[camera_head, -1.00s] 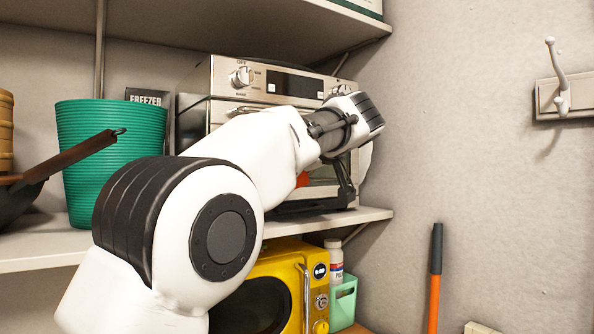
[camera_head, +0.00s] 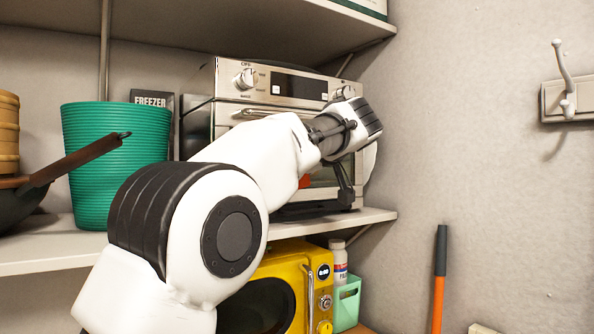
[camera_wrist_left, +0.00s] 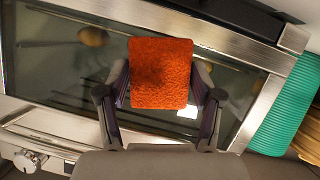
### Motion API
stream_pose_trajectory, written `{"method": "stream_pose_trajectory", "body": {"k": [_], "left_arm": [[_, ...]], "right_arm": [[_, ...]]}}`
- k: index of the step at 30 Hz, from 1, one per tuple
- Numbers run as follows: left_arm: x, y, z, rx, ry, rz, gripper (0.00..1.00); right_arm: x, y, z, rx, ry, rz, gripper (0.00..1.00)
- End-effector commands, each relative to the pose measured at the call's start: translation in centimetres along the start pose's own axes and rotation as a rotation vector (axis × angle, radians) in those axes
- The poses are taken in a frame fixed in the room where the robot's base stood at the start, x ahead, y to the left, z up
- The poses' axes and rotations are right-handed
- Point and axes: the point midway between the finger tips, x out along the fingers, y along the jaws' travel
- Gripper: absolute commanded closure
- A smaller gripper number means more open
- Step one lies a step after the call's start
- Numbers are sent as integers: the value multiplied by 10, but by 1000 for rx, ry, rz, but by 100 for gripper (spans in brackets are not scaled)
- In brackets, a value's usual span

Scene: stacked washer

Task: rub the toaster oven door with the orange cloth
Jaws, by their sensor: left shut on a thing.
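The toaster oven (camera_head: 290,88) is silver and stands on the shelf, with knobs and a dark display on top. Its glass door (camera_wrist_left: 50,65) fills much of the left wrist view, with a metal frame around it. My left gripper (camera_wrist_left: 161,82) is shut on the orange cloth (camera_wrist_left: 160,62), a square, textured pad held in front of the glass. Whether the cloth touches the glass is hard to tell. In the head view, my left arm hides much of the door, and only a small bit of the orange cloth (camera_head: 304,181) shows. My right gripper is not in view.
A ribbed green bin (camera_head: 115,165) stands left of the oven, with a dark pan (camera_head: 35,205) beside it. A yellow microwave (camera_head: 285,268) sits below the shelf (camera_head: 40,255). A wall hook (camera_head: 562,85) is at the right, and an orange-handled tool (camera_head: 438,290) stands below it.

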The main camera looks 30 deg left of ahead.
Motion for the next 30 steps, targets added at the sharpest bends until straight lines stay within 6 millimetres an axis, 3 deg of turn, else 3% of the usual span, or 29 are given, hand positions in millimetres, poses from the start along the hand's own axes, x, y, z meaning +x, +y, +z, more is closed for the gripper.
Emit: {"method": "stream_pose_trajectory", "body": {"k": [7,13,17,27,30], "left_arm": [[-1,28,2,2,0,0,62],[3,35,8,0,0,0,62],[5,32,8,-1,0,0,62],[6,-1,2,-1,0,0,62],[4,-6,-2,-1,0,0,62]], "right_arm": [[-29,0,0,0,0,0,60],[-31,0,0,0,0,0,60],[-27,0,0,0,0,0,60],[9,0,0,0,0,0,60],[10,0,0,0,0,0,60]]}}
